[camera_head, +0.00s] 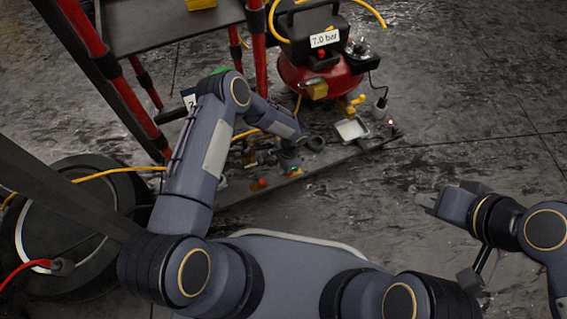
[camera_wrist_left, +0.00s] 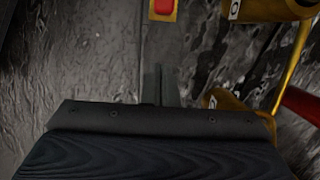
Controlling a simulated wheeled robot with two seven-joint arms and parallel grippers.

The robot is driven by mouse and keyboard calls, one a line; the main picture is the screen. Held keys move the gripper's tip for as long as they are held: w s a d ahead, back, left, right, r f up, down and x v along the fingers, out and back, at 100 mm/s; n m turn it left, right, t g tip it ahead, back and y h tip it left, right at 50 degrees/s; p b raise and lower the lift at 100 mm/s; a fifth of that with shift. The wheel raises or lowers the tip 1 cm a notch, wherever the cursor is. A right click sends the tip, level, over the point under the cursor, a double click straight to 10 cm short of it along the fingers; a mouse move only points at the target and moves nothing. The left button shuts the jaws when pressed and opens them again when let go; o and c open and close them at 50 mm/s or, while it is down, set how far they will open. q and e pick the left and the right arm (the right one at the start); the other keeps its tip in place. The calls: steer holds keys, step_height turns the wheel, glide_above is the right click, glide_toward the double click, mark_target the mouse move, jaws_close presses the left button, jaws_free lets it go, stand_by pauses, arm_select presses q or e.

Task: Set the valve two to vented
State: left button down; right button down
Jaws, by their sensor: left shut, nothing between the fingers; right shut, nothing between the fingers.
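My left gripper (camera_head: 291,167) reaches down over a low strip of small fittings on the floor; in the left wrist view its fingers (camera_wrist_left: 160,85) are together and empty. Brass-yellow fittings with white tags show on the right of that view, one at the top (camera_wrist_left: 270,9) and one beside the fingertips (camera_wrist_left: 226,100). I cannot read which is valve two or its setting. A red button on a yellow base (camera_wrist_left: 163,9) lies beyond the fingertips, apart from them. My right gripper (camera_head: 427,203) is shut and empty over bare floor at the right.
A red compressor (camera_head: 308,82) marked 7.0 bar stands behind the fittings, with yellow hose around it. A red-legged cart (camera_head: 165,32) is at upper left and a large black wheel-like drum (camera_head: 75,255) at lower left. The floor at right is clear.

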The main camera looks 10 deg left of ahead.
mark_target(260, 181)
arm_select(q)
steer(key=x, duration=0.2)
steer(key=shift+f+b, duration=0.3)
steer(key=s+a, duration=0.2)
steer(key=shift+a+r, duration=0.2)
steer(key=shift+a, duration=0.2)
steer(key=shift+s+a, duration=0.15)
steer(key=shift+a, duration=0.15)
arm_select(e)
steer(key=shift+f, duration=0.85)
arm_select(q)
steer(key=shift+s+a+r, duration=0.1)
steer(key=shift+s+a, duration=0.3)
steer(key=shift+a, duration=0.15)
steer(key=shift+s+a+r, duration=0.1)
steer(key=shift+s+a, duration=0.25)
steer(key=shift+a, duration=0.25)
steer(key=shift+s+a+f, duration=0.15)
steer(key=shift+s+a, duration=0.1)
steer(key=shift+a, duration=0.1)
arm_select(e)
steer(key=shift+r, duration=0.3)
steer(key=shift+f, duration=0.1)
